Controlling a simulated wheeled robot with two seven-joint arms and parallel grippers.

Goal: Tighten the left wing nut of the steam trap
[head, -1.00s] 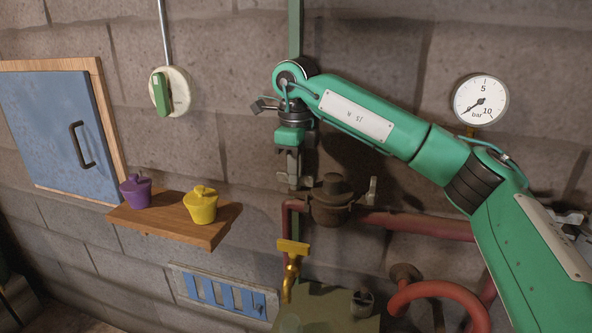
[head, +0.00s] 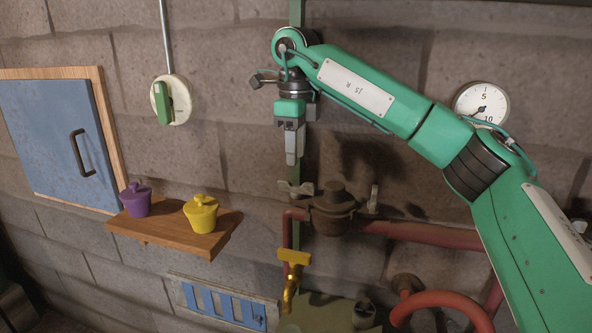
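The steam trap (head: 333,212) is a dark, rusty body with a domed cap, set in the red pipe. Its left wing nut (head: 295,188) is grey, with its wings spread sideways across the view. Its right wing nut (head: 373,197) stands with a wing pointing up. My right gripper (head: 291,162) points straight down just above the left wing nut, with a small gap between its tips and the nut. Its fingers overlap from this side, so their opening does not show. My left gripper is out of view.
A pressure gauge (head: 482,103) is partly covered by my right arm. A yellow-handled tap (head: 293,257) sits below the trap. A wooden shelf (head: 155,238) holds a purple pot (head: 136,201) and a yellow pot (head: 201,215). A green-handled switch (head: 163,101) is on the wall.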

